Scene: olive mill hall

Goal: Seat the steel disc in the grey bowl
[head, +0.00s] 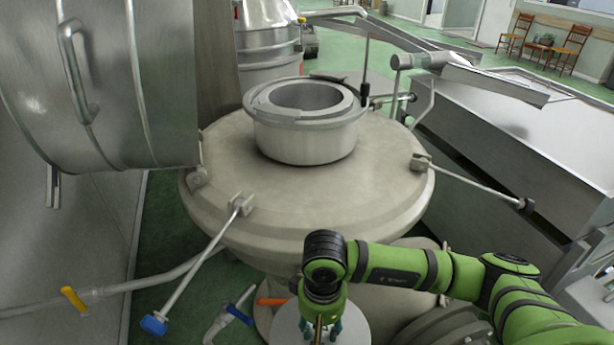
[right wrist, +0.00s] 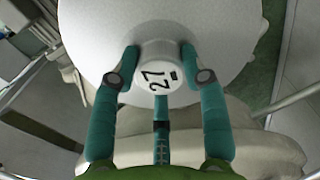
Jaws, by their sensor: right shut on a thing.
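The steel disc (right wrist: 215,35) is a round pale plate with a central knob (right wrist: 160,72) marked 27. My right gripper (right wrist: 160,62) is shut on this knob, its teal fingers around it. In the head view my right gripper (head: 320,329) points down at the bottom centre, with the disc (head: 354,328) below it, partly cut off by the frame edge. The grey bowl (head: 304,146) stands upright on the wide, round machine top, with an open round mouth. The disc is in front of the bowl and apart from it. My left gripper is not in view.
The broad machine top (head: 225,190) has clamps and thin rods at its edge. A large steel drum (head: 140,90) stands close at the left. A pipe with a metal chute (head: 490,82) reaches in behind at the right. A steel trough (head: 520,150) is at the right.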

